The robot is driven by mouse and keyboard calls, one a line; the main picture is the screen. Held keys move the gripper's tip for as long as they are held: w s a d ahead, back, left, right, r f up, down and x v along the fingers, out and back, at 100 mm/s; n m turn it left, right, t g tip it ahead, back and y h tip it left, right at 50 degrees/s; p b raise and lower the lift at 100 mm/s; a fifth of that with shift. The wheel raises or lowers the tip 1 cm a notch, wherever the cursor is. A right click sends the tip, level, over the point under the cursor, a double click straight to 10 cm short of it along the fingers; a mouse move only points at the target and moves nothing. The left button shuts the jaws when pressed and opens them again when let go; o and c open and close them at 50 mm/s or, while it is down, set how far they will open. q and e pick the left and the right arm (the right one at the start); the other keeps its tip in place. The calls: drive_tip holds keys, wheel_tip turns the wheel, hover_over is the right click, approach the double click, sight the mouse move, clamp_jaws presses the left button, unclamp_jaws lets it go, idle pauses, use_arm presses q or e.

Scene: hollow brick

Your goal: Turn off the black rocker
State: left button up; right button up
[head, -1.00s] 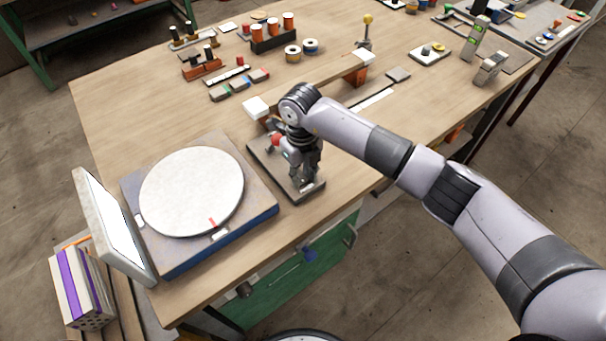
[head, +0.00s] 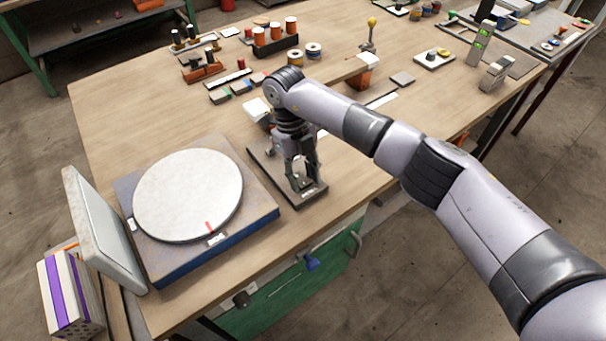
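A narrow dark-edged panel (head: 265,163) lies on the workbench just right of the turntable. My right gripper (head: 303,184) points down over the panel's near half, with its fingertips close to the surface. Whether the tips touch it cannot be told. The fingers are small and seen against the dark panel, so their opening is unclear. I cannot make out the black rocker; my gripper and wrist cover much of the panel. My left gripper is not in view.
A round white turntable (head: 188,194) on a blue-sided base stands left of the panel. A tilted grey screen (head: 100,232) is at the bench's left edge. Blocks, spools (head: 313,50) and orange cylinders (head: 291,25) stand farther back. The wooden bench top (head: 130,100) is clear at the back left.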

drive_tip(key=shift+o, duration=0.8)
drive_tip(key=v, duration=1.2)
